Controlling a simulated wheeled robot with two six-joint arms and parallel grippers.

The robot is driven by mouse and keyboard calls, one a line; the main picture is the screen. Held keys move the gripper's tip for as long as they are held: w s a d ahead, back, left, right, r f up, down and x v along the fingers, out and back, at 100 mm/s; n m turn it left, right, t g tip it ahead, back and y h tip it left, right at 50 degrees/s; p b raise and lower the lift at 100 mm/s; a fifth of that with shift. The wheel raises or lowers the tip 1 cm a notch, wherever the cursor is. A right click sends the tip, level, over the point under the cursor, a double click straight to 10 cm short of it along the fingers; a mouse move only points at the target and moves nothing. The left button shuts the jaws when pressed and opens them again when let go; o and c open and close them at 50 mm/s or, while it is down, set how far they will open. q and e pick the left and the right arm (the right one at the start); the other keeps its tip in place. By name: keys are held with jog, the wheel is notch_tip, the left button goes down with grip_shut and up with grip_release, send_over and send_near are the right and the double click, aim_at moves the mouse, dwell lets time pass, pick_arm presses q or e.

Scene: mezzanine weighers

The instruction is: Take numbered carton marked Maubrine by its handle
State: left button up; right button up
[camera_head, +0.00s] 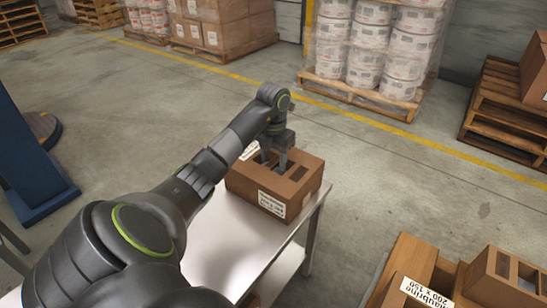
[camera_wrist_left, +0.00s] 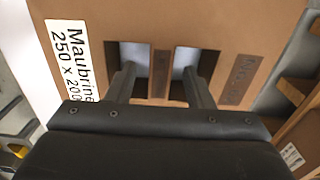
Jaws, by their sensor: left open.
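A brown carton (camera_head: 290,197) with a white label stands on a pale table (camera_head: 225,240). In the left wrist view the label (camera_wrist_left: 75,60) reads Maubrine 250 x 200. The carton's top (camera_wrist_left: 225,25) has two openings with a brown handle strip (camera_wrist_left: 161,73) between them. My left gripper (camera_head: 274,163) points down at the carton's top. In the left wrist view the left gripper (camera_wrist_left: 158,70) is open, one finger on each side of the strip, over or in the openings. Finger depth is unclear. My right gripper is not in view.
Another Maubrine carton (camera_head: 420,292), labelled 200 x 150, is at the lower right beside a carton with openings (camera_head: 500,282). A blue post (camera_head: 25,160) stands at the left. Wrapped pallets (camera_head: 375,50) stand at the back. Concrete floor lies clear between.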

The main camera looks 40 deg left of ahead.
pick_arm(q)
grip_shut()
dwell(0.4)
jog(key=shift+r, duration=0.15)
dwell(0.4)
